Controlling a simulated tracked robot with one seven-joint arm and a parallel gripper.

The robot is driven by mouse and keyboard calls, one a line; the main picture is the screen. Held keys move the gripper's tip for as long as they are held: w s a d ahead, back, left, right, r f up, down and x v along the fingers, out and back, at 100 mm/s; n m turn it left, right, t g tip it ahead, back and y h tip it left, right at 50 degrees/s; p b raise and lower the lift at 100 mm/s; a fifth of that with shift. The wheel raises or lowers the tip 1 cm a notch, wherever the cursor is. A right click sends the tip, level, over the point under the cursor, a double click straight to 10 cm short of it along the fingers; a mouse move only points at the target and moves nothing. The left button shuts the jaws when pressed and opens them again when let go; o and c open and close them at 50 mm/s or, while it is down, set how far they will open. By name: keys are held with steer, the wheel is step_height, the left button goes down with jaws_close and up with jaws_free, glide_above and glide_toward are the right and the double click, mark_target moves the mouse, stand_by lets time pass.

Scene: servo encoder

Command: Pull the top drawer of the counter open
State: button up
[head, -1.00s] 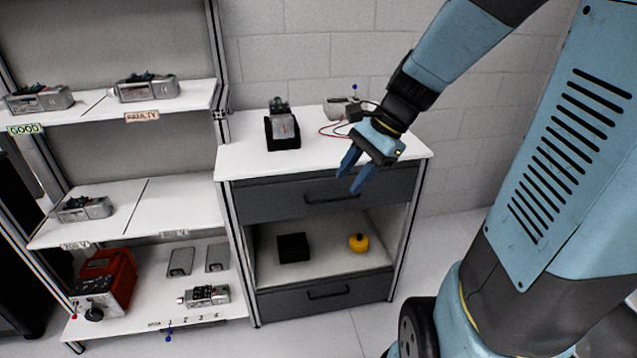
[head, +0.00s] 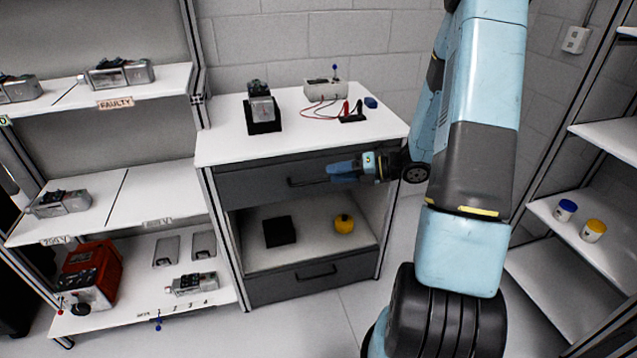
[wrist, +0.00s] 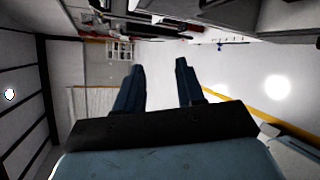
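The counter (head: 220,148) has a white top and a dark grey top drawer (head: 250,186), which appears shut. Its dark bar handle (head: 300,184) shows at the left part; its right end is hidden behind my gripper. My gripper (head: 331,172) is in front of the drawer, with its blue fingers pointing left across the picture at about the handle's height. I cannot tell whether it touches the handle. In the wrist view its two fingers (wrist: 160,66) stand apart with nothing between them.
A dark device (head: 262,110) and a power unit with leads (head: 322,92) stand on the counter. Below are an open shelf with a black box (head: 279,231) and yellow object (head: 344,223), and a lower drawer (head: 280,284). Shelving flanks both sides (head: 150,200) (head: 600,205).

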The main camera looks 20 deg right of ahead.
mark_target(316, 183)
steer(key=w+d+f+m+t+h, duration=0.25)
steer(key=d+f+m+t, duration=0.3)
steer(key=f+m, duration=0.45)
steer(key=shift+g+y, duration=0.25)
steer(key=shift+y, duration=0.1)
steer(key=x, duration=1.3)
steer(key=shift+w+d+r, duration=0.1)
steer(key=shift+w+d, duration=0.1)
steer(key=shift+w, duration=0.2)
jaws_close()
